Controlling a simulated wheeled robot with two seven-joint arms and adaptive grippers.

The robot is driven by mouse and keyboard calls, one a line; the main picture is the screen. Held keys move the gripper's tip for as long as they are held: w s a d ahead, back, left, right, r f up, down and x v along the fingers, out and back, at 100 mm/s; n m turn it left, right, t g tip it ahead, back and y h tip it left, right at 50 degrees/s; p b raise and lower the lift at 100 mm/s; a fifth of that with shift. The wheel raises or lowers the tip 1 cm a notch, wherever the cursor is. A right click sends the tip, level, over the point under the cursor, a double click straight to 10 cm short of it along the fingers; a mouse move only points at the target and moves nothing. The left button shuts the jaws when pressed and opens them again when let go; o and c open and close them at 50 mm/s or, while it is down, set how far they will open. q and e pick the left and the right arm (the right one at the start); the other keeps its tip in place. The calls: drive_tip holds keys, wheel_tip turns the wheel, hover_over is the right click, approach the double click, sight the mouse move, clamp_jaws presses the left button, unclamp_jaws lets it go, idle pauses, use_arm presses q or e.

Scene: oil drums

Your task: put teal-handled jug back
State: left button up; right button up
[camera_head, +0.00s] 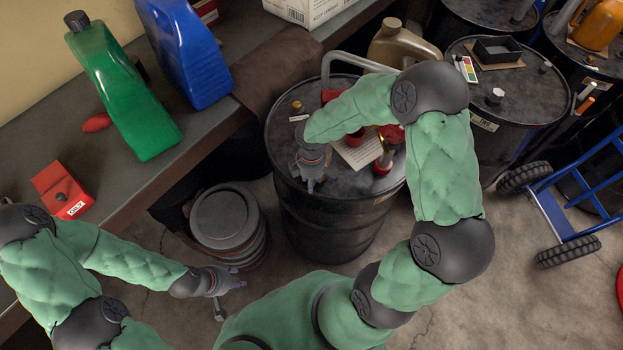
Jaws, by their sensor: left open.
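No jug with a clearly teal handle can be made out. A green jug (120,92) and a blue jug (188,58) stand on the bench at the upper left. A beige jug (402,45) stands behind the near black drum (335,222), partly hidden by my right arm. My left gripper (230,297) is open and empty over the floor, in front of a small lidded can. My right gripper (311,182) points down at the left part of the near drum's top. Its fingers are too small and dark to read.
A red box (63,190) lies on the bench (165,185). The grey lidded can (226,217) stands left of the near drum. Papers and small red items lie on the drum top, partly behind my arm. A blue hand truck (570,195) is at the right.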

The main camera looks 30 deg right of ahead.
drive_tip(key=shift+r, duration=0.15)
wheel_tip(320, 180, up, 12)
drive_tip(key=shift+f+p, duration=0.1)
drive_tip(key=shift+p, duration=0.95)
